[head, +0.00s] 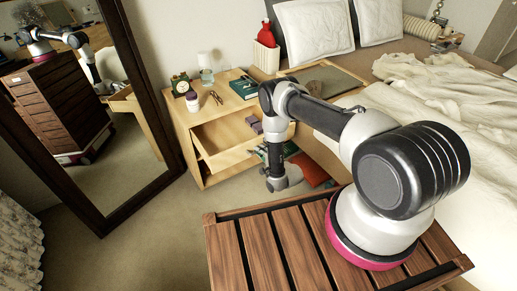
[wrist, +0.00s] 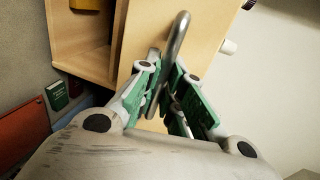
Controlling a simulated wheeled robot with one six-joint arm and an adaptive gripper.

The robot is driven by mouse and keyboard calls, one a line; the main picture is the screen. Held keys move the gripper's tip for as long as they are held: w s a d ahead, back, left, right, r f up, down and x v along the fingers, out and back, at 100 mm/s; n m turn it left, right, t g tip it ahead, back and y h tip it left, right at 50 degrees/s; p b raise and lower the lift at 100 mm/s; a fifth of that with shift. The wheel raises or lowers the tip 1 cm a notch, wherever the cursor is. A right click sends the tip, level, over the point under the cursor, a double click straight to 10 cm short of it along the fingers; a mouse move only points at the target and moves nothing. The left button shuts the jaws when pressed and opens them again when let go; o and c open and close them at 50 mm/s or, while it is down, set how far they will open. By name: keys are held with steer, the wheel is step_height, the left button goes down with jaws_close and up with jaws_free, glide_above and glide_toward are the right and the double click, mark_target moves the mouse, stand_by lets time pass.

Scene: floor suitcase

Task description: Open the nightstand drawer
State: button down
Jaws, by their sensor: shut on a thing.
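The light wood nightstand (head: 180,136) stands between the mirror and the bed. Its drawer (head: 232,158) is pulled partly out, and its inside shows with small purple items (head: 254,122) at the right end. In the wrist view, my gripper (wrist: 166,88) has its green-padded fingers on either side of the curved metal drawer handle (wrist: 180,35), closed on it. The drawer front (wrist: 205,35) lies just beyond the fingers. In the head view my arm's end hangs in front of the nightstand, and the fingers and handle cannot be made out there.
Several items stand on the nightstand top, including a green book (head: 244,87), a clock (head: 180,84) and a glass (head: 206,75). A mirror (head: 165,125) leans at left. The bed (head: 465,150) is at right.

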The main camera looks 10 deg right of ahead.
steer(key=shift+s+d, duration=0.15)
steer(key=shift+s, duration=0.35)
steer(key=c, duration=1.8)
jaws_free()
steer(key=v, duration=1.2)
